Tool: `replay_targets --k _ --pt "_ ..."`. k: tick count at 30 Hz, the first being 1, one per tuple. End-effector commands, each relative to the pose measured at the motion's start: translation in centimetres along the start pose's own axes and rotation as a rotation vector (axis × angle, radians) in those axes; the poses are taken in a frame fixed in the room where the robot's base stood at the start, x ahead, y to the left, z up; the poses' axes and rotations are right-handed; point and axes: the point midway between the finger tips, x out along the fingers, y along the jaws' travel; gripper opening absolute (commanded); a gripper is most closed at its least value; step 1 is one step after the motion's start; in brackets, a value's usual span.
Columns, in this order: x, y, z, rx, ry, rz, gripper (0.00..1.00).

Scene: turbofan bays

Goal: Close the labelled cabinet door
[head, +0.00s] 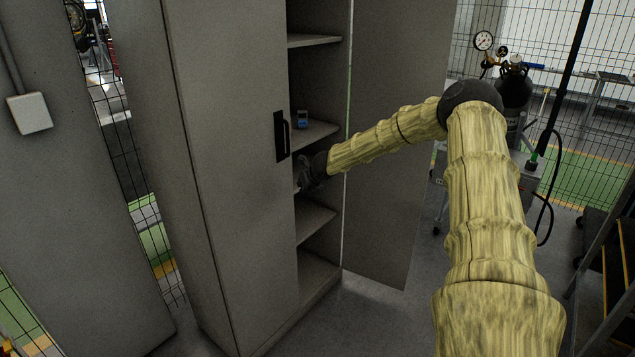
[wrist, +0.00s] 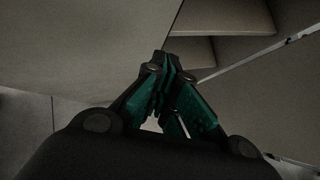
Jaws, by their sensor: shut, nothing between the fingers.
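A tall grey metal cabinet stands at the centre of the head view, with several shelves (head: 316,134) exposed on its right side. Its left door (head: 232,190) looks closed and carries a black handle (head: 282,136). Its right door (head: 400,185) stands wide open, swung out to the right. I see no readable label. My gripper (head: 303,180) is at the cabinet opening, beside the left door's free edge and below the handle. In the wrist view its fingers (wrist: 170,68) are together and empty, close to a grey panel (wrist: 80,45); contact cannot be told.
A small blue device (head: 302,118) sits on a middle shelf. A gas cylinder with a gauge (head: 484,41) stands behind the open door at right. A dark stepped frame (head: 605,260) is at the right edge. Bare floor lies before the cabinet.

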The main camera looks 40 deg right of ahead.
Motion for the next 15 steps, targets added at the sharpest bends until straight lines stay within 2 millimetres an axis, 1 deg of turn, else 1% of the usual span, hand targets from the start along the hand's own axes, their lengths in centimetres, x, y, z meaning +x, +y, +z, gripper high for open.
replay_targets --k 6,15 --pt "-1.8 -0.3 0.1 -0.001 0.000 0.001 0.00" --pt "-4.1 -1.1 0.1 0.002 0.001 0.002 0.00"
